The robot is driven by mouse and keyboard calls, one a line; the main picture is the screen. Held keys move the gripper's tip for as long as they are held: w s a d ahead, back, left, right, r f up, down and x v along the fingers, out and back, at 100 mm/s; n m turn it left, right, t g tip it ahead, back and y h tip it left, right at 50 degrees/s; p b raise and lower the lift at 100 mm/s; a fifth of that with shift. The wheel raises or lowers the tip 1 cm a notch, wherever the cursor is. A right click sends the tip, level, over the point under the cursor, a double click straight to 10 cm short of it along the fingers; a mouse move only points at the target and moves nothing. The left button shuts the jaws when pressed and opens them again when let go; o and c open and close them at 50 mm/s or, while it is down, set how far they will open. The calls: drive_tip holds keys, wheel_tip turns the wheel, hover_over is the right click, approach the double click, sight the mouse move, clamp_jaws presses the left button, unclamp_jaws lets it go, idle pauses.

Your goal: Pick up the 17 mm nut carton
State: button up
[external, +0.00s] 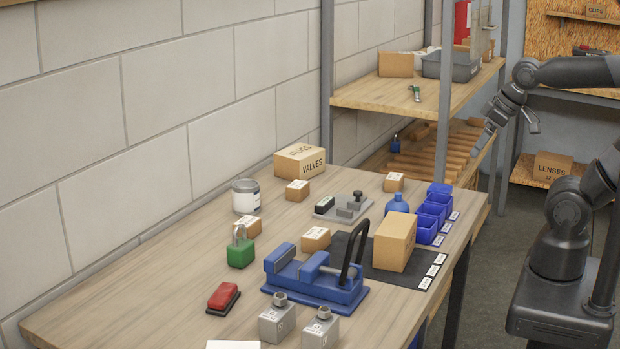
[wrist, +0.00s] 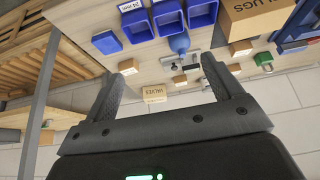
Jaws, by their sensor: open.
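Several small brown cartons stand on the workbench, and I cannot read their labels, so I cannot tell which is the 17 mm nut carton. One carton (external: 393,182) is at the far end near the blue bins; it seems to show by the left finger in the wrist view (wrist: 127,67). Another carton (external: 298,190) is before the VALVES box, one carton (external: 247,225) is behind the green padlock, and one carton (external: 316,239) is behind the blue vise. My gripper (external: 507,138) is open and empty, off the bench's far right end; its fingers show in the wrist view (wrist: 162,68).
The bench (external: 130,300) also bears the VALVES box (external: 300,162), a big PLUGS carton (wrist: 255,15), a blue bottle (external: 397,204), blue bins (external: 432,217) and the vise (external: 315,280). A shelf rack (external: 446,95) with upright posts stands beyond the bench, close to my gripper.

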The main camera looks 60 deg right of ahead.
drive_tip(key=w+a, duration=0.5)
drive_tip(key=w, duration=0.5)
drive_tip(key=g, duration=0.1)
approach(317, 233)
drive_tip(key=x, duration=0.4)
drive_tip(key=shift+s+f, duration=0.15)
drive_tip(key=shift+f, duration=0.15)
drive_tip(key=shift+w+x, duration=0.15)
drive_tip(key=shift+x, duration=1.4)
drive_tip(key=shift+w+x, duration=0.1)
drive_tip(key=shift+x, duration=1.4)
drive_tip(key=shift+r, duration=0.15)
drive_tip(key=c, duration=1.2)
